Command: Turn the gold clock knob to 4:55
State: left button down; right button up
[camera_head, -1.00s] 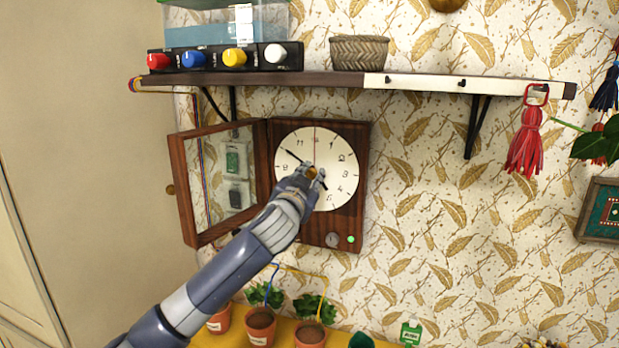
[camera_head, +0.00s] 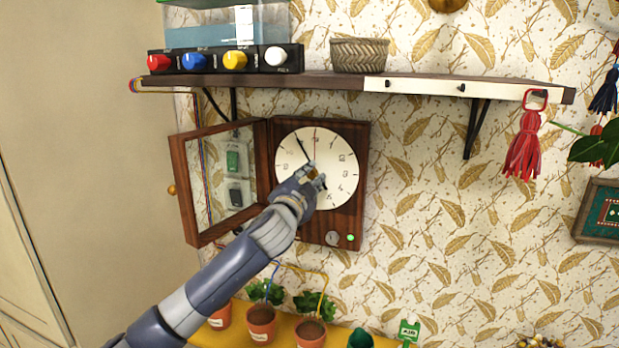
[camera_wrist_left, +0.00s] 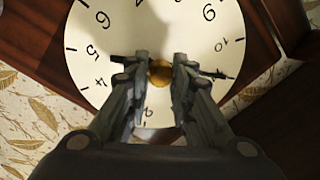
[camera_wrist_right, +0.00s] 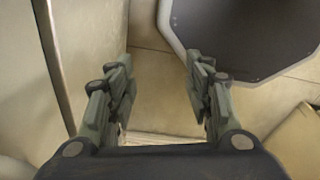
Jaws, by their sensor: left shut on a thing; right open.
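The clock is a dark wooden case with a white dial (camera_head: 335,155), its glass door (camera_head: 220,180) swung open to the left. My left gripper (camera_head: 318,178) is shut on the gold knob at the dial's centre. In the left wrist view the gold knob (camera_wrist_left: 160,73) sits between the fingertips of the left gripper (camera_wrist_left: 161,68). The long black hand (camera_head: 303,150) points up and left, at about the 11 position. The short hand (camera_head: 324,186) points down and right, partly hidden by the gripper. My right gripper (camera_wrist_right: 158,85) is open and empty.
A shelf (camera_head: 330,82) with a woven basket (camera_head: 358,53) and a box of coloured knobs (camera_head: 225,60) is above the clock. Potted plants (camera_head: 261,322) stand below. A red tassel (camera_head: 523,145) hangs at right.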

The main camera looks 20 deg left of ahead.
pick_arm(q)
jog(key=c, duration=1.4)
grip_release()
jog(key=shift+s, duration=0.1)
jog(key=s, duration=1.2)
jog(key=shift+f, duration=0.4)
jog(key=shift+w, duration=0.15)
